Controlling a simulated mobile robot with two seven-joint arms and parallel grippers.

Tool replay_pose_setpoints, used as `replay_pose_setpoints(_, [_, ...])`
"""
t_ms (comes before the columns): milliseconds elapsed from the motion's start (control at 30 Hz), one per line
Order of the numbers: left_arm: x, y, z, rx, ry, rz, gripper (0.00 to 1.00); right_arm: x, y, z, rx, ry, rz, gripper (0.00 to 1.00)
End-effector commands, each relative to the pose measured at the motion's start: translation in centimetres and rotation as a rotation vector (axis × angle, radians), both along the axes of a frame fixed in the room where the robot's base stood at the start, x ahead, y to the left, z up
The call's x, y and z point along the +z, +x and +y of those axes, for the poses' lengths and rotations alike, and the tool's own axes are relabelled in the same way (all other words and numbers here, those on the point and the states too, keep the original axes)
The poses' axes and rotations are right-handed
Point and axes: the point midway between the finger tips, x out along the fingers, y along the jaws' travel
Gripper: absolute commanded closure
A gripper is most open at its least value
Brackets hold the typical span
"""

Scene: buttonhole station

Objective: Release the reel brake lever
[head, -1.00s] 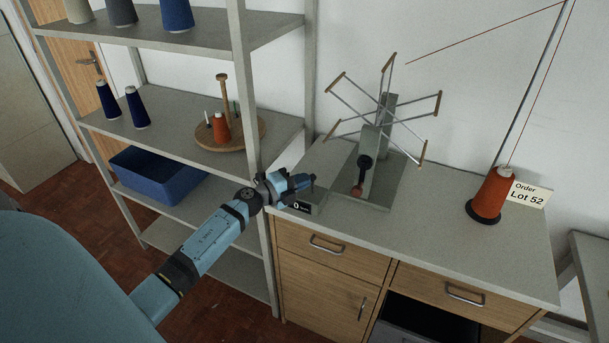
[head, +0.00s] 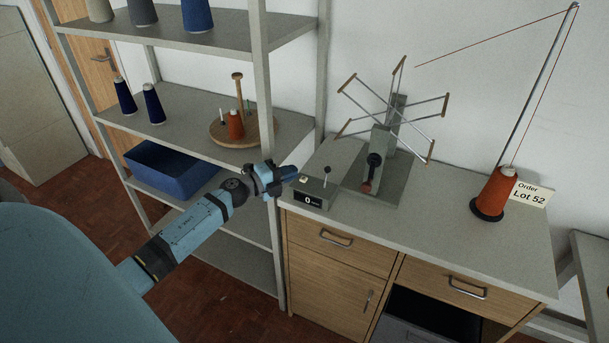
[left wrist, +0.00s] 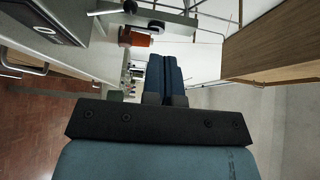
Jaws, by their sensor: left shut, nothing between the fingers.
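The yarn reel (head: 392,112) stands on the worktop with its spoked arms spread. On the front of its grey stand is a black lever (head: 374,161) hanging down, with a red knob (head: 366,187) at its lower end. My left gripper (head: 291,172) is shut and empty. It is left of the reel, at the worktop's left end beside the shelf post, and apart from the lever. Its closed fingers (left wrist: 165,78) show in the left wrist view. My right gripper is in neither view.
A grey counter box (head: 316,192) reading 0, with a small upright lever, sits between my gripper and the reel. An orange thread cone (head: 496,192) stands at the right with a Lot 52 card (head: 529,194). Shelving (head: 180,120) is at the left. The worktop's front middle is clear.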

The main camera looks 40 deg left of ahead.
Motion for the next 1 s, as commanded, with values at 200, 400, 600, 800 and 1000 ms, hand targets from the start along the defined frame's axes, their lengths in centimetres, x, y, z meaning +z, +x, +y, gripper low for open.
replay_pose_setpoints(200, [1.4, -3.5, 1.4, -0.003, 0.000, 0.000, 1.00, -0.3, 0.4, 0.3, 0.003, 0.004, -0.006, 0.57])
replay_pose_setpoints(400, [2.0, -4.8, 1.9, -0.002, -0.002, 0.001, 1.00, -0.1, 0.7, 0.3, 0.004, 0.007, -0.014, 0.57])
replay_pose_setpoints(600, [2.2, -4.9, 1.9, -0.002, -0.002, 0.000, 1.00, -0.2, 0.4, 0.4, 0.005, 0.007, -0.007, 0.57])
replay_pose_setpoints(800, [2.1, -4.9, 1.9, -0.002, -0.002, 0.000, 1.00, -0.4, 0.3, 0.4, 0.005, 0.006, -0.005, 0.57])
replay_pose_setpoints(1000, [2.1, -4.9, 1.9, -0.003, -0.002, 0.000, 1.00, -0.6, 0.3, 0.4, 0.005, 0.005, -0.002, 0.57])
